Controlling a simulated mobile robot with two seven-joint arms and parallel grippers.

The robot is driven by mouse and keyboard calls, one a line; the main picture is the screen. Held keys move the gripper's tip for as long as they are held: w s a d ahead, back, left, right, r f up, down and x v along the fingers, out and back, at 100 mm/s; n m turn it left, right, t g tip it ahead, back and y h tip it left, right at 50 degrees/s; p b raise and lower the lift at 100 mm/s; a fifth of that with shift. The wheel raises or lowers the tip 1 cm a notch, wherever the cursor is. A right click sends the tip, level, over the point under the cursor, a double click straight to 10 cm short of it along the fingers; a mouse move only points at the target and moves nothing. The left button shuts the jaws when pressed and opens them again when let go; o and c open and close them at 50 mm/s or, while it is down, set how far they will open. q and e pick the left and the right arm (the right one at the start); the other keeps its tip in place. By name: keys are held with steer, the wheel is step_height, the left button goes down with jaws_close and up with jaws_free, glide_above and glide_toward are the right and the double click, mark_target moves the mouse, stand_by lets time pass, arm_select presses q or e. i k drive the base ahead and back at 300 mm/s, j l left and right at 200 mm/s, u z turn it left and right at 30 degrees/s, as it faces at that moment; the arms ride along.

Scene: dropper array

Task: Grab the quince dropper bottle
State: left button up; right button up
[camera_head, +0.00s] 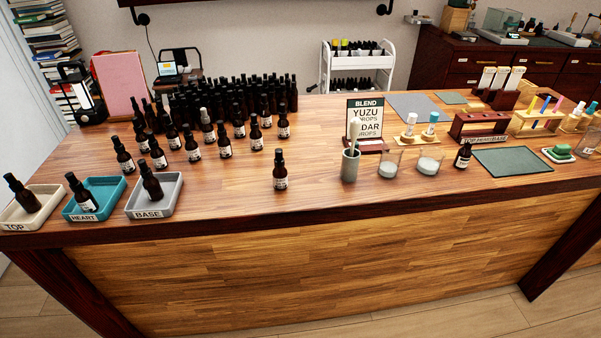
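Many dark brown dropper bottles with white labels stand on the wooden counter (330,200). Their labels are too small to read, so I cannot tell which is quince. A dense array of bottles (230,98) stands at the back left, with looser ones such as this bottle (224,142) in front. A single bottle (280,172) stands apart near the front middle. One bottle each leans in the TOP tray (45,217), the HEART tray (108,199) and the BASE tray (165,203). Neither of my grippers is in view.
A BLEND sign (366,119) reads YUZU DROPS and a partly hidden line ending in DAR. Glass beakers (429,160), another bottle (463,157) and racks (478,126) stand to the right. The front middle counter is mostly clear.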

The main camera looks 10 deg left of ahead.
mark_target(280, 174)
steer(key=l, duration=1.3)
steer(key=i, duration=0.05)
